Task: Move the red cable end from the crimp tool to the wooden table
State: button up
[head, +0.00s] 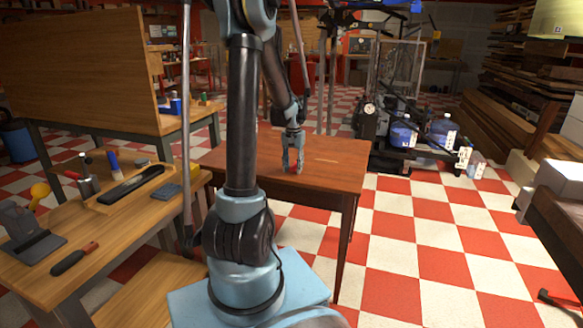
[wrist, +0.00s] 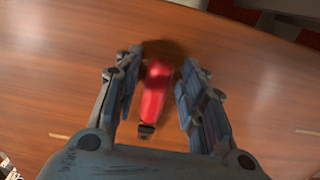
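The red cable end (wrist: 154,90), a red piece with a dark tip, is between my gripper's two fingers in the wrist view, over the wooden table's surface. A gap shows on each side of it, so the fingers look open around it and not touching. A dark shadow lies on the wood around its far end. My gripper (head: 292,168) points down, low over the wooden table (head: 345,155) in the head view. It also shows in the wrist view (wrist: 163,62). I cannot pick out the crimp tool for certain.
A cart with blue jugs (head: 402,136) stands behind the table at the right.

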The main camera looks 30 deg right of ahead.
dwell(0.3)
notch_tip(320, 180, up, 11)
jog(key=s+a+r+n, duration=0.2)
jog(key=a+r, duration=0.1)
jog(key=a, duration=0.9)
jog(key=s+a+f+n+t, duration=0.1)
jog(key=s+a+f+n, duration=0.15)
jog(key=s+a, duration=0.45)
jog(key=s+a+f+n+t, duration=0.1)
jog(key=s+a+f+n, duration=0.2)
jog(key=a, duration=0.8)
jog(key=s+a+f+n, duration=0.2)
jog(key=s+a+f, duration=0.3)
jog(key=s+a, duration=0.2)
jog(key=shift+s+f+n, duration=0.35)
jog(key=shift+s+f, duration=0.05)
jog(key=shift+s, duration=0.5)
jog(key=shift+w, duration=0.1)
